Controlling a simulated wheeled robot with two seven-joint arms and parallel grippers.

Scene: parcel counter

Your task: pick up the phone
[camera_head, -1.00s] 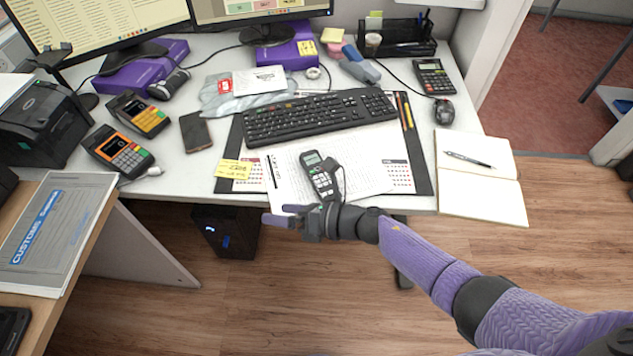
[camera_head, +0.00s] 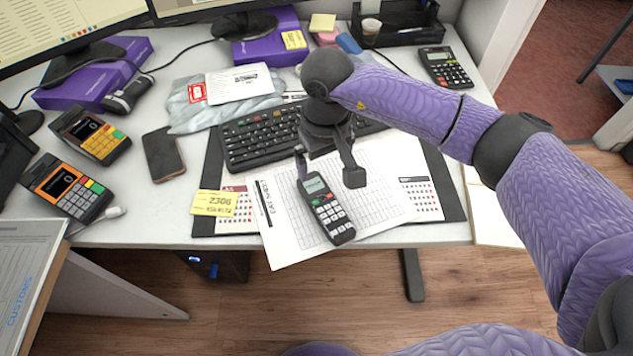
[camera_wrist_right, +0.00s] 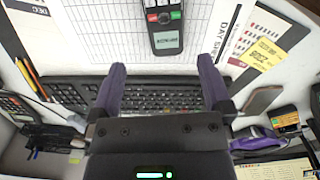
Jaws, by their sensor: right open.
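A dark cordless phone handset (camera_head: 334,222) with a lit screen and light keys lies on the printed sheets near the desk's front edge. In the right wrist view its screen end (camera_wrist_right: 165,30) shows at the top. My right gripper (camera_head: 328,170) is open and empty, pointing down above the handset's screen end. In the wrist view its fingers (camera_wrist_right: 161,68) are spread, with the handset beyond their tips and apart from them. A dark smartphone (camera_head: 163,155) lies flat left of the keyboard. My left gripper is not in view.
The keyboard (camera_head: 245,145) lies behind the handset, partly hidden by my right arm. Two card terminals (camera_head: 66,187) (camera_head: 93,135) stand at left. A yellow note (camera_head: 214,203) lies left of the sheets (camera_head: 385,190). A calculator (camera_head: 445,67) lies at back right.

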